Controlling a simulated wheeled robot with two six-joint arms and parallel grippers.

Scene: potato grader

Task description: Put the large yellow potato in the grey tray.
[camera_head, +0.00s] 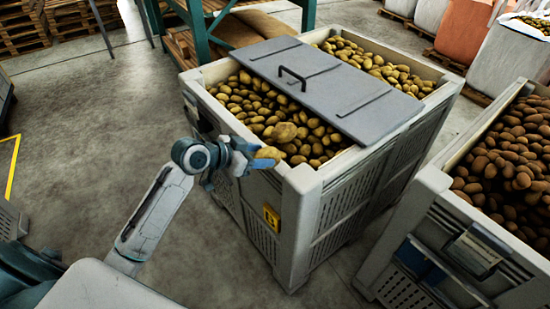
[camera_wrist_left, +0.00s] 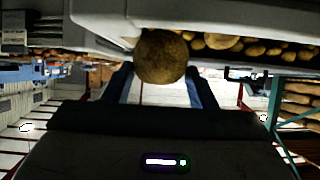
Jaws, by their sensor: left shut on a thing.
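My left gripper (camera_head: 256,157) is shut on a yellow-brown potato (camera_head: 268,153), beside the near left wall of the large grey crate, close to its rim. In the left wrist view the potato (camera_wrist_left: 161,57) sits between the two blue fingers of the left gripper (camera_wrist_left: 161,85). A larger-looking yellow potato (camera_head: 284,132) lies on the heap in the crate, just beyond the gripper. I cannot make out a grey tray in either view. My right gripper is not in view.
The grey crate (camera_head: 310,215) is full of yellow potatoes. A flat grey lid (camera_head: 335,85) with a black handle lies across its middle. A second crate (camera_head: 440,190) of browner potatoes stands at right. Bare floor (camera_head: 90,110) lies at left; a green frame (camera_head: 200,40) stands behind.

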